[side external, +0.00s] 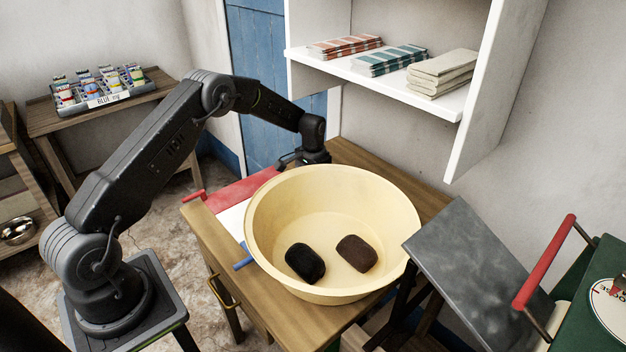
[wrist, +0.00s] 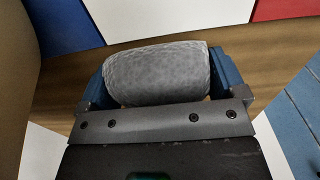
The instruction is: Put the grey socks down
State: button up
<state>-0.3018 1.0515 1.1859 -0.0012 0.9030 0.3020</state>
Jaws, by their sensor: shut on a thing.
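The grey socks (wrist: 157,73), a rolled speckled grey bundle, sit between the blue fingers of my gripper (wrist: 160,82) in the wrist view. My gripper is shut on them. In the side view my gripper (side external: 303,158) is at the far rim of the cream basin (side external: 400,205), above the wooden table (side external: 215,240). The socks cannot be made out there. In the wrist view bare wood (wrist: 265,65) shows behind the bundle; I cannot tell the gap beneath it.
In the basin lie a black bundle (side external: 305,262) and a brown bundle (side external: 356,253). A red and white surface (side external: 240,190) lies left of the basin. A white shelf (side external: 395,85) with folded cloths stands behind. A grey slanted slab (side external: 480,265) stands at the right.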

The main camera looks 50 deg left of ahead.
jog(key=shift+f, duration=0.1)
jog(key=o, duration=0.6)
jog(key=shift+o, duration=0.2)
notch_tip(320, 180, up, 12)
jog(key=shift+r, duration=0.15)
jog(key=s+d+r+t, duration=0.1)
jog(key=s+d+r, duration=0.4)
jog(key=s+r, duration=0.25)
jog(key=s+d+r+t, duration=0.2)
jog(key=s+d+r, duration=0.35)
jog(key=r, duration=0.35)
jog(key=s+d+t, duration=0.1)
jog(key=s+d, duration=0.2)
jog(key=s, duration=0.8)
jog(key=s+d+t, duration=0.1)
jog(key=s+d, duration=0.2)
jog(key=s, duration=0.7)
jog(key=shift+s+d+t, duration=0.2)
jog(key=shift+s+t, duration=0.1)
jog(key=shift+s, duration=0.05)
